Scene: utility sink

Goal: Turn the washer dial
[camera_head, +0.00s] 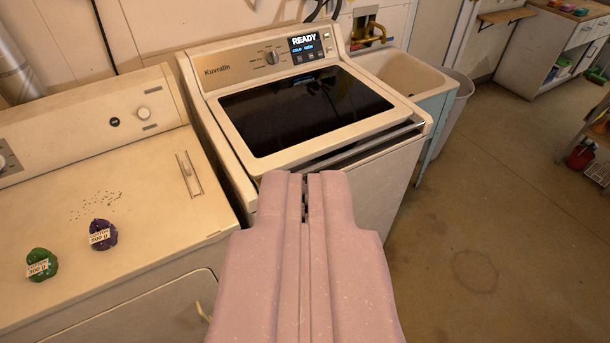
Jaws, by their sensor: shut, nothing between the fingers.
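The washer (225,110) is a cream top-loader with a dark glass lid, standing in the middle of the view. Its dial (271,57) is a small round knob on the back panel, left of a display (306,48) that reads READY. My gripper (305,178) is pink, shut and empty. It points toward the washer's front edge, in front of and below the dial in the picture, well apart from it. The gripper body hides part of the washer's front.
A dryer-like machine (60,205) stands at left, with a green bag (42,264) and a purple bag (103,235) on top. A utility sink (400,75) and a grey bin (458,100) stand right of the washer. The floor (490,215) at right is mostly clear.

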